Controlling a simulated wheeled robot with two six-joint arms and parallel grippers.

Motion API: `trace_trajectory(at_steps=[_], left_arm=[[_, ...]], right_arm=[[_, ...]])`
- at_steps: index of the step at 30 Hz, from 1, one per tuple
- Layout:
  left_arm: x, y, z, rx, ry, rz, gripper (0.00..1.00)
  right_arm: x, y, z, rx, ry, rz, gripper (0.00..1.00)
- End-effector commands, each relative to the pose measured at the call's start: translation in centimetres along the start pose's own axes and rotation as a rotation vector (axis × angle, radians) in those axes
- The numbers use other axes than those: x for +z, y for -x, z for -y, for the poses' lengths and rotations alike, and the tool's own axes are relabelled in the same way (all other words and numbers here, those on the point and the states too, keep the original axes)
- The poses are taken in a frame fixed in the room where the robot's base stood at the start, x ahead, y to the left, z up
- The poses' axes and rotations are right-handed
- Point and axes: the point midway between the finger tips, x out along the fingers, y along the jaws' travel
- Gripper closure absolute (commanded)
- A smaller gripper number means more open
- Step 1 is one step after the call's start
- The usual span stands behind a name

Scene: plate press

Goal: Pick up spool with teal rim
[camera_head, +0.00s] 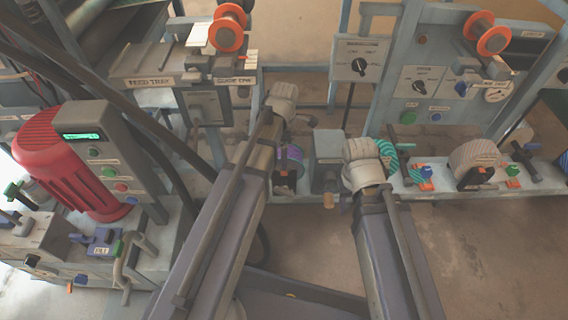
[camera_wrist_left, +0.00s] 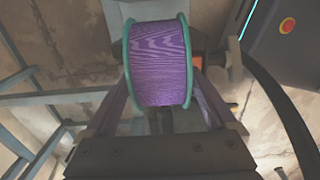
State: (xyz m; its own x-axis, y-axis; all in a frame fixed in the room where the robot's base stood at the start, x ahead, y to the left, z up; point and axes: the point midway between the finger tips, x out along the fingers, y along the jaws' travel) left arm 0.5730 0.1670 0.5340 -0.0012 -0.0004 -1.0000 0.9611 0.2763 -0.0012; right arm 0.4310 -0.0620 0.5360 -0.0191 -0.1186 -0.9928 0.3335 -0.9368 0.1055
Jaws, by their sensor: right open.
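The spool with teal rim (camera_wrist_left: 160,65) is wound with purple thread and fills the upper middle of the left wrist view. In the head view a purple spool (camera_head: 290,158), partly hidden, shows just beyond my left forearm. My left gripper (camera_wrist_left: 160,105) has a finger on either side of the spool, which covers the fingertips. I cannot tell whether the fingers touch it. My right gripper (camera_head: 362,160) is open beside a teal-striped coil (camera_head: 388,156); its fingertips are mostly hidden.
Orange-rimmed spools sit on the feed stand (camera_head: 226,36) and the right panel (camera_head: 492,35). A red motor (camera_head: 65,160) and control box stand at left. A beige coil (camera_head: 474,160) and several small clamps line the right bench (camera_head: 440,188). Open floor lies at lower right.

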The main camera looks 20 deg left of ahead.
Motion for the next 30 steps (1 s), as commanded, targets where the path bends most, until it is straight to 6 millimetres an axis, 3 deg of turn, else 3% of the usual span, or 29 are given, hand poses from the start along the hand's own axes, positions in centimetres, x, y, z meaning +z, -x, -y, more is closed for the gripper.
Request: trace_trajectory(at_steps=[2,23,30], left_arm=[[0.0,0.0,0.0,0.0,0.0,0.0,0.2],[0.0,-0.01,0.0,0.0,0.0,0.0,0.99],[0.0,0.01,-0.01,0.0,0.0,0.0,1.0]], right_arm=[[0.0,0.0,0.0,0.0,0.0,0.0,0.5],[0.0,-0.01,0.0,0.0,0.0,0.0,0.5],[0.0,0.01,0.0,0.0,0.0,0.0,0.5]])
